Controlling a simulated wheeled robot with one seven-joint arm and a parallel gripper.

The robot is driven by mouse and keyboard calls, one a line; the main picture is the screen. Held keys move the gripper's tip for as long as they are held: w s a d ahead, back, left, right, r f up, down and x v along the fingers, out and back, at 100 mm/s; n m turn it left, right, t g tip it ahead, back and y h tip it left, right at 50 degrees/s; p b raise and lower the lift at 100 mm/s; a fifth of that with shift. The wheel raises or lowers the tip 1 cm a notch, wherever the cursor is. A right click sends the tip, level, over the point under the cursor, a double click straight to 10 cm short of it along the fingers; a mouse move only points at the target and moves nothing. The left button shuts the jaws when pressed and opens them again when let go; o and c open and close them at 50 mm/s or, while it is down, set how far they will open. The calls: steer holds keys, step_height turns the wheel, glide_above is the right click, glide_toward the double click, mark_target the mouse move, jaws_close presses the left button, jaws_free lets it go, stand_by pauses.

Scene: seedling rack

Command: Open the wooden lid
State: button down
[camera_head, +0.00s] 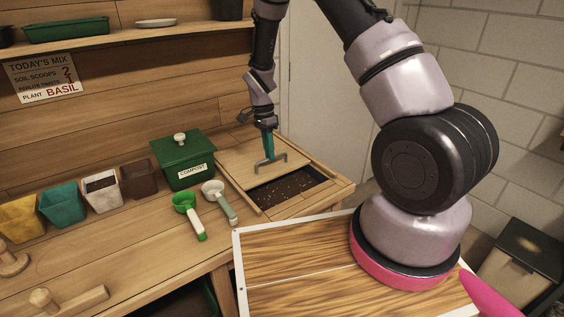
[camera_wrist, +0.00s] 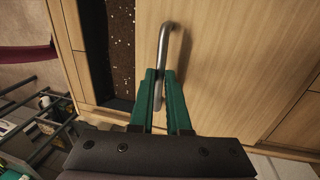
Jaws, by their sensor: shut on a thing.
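The wooden lid (camera_head: 236,164) lies flat over part of a box set into the right end of the bench. Dark speckled soil (camera_head: 287,187) shows in the uncovered strip in front of it. A grey metal bar handle (camera_head: 279,158) is fixed on the lid. My gripper (camera_head: 269,153) comes down from above with teal fingers shut on the handle. In the wrist view the lid (camera_wrist: 232,60) fills the right side. The fingers of my gripper (camera_wrist: 164,92) stand on either side of the handle (camera_wrist: 167,42), and the soil (camera_wrist: 122,45) is to their left.
A green compost bin (camera_head: 185,163) stands left of the lid. A green scoop (camera_head: 189,214) and a white scoop (camera_head: 219,201) lie close by. Several coloured pots line the bench's back, with one yellow pot (camera_head: 22,219). A shelf (camera_head: 120,38) runs above.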

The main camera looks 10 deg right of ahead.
glide_above(254, 154)
steer(key=shift+w+d, duration=0.1)
steer(key=shift+w, duration=0.1)
steer(key=c, duration=0.9)
jaws_free()
steer(key=r, duration=0.3)
steer(key=w+r, duration=0.1)
steer(key=r, duration=0.3)
steer(key=w+r, duration=0.1)
steer(key=r, duration=0.2)
steer(key=shift+a+r, duration=0.35)
steer(key=shift+a, duration=0.05)
steer(key=shift+s, duration=0.1)
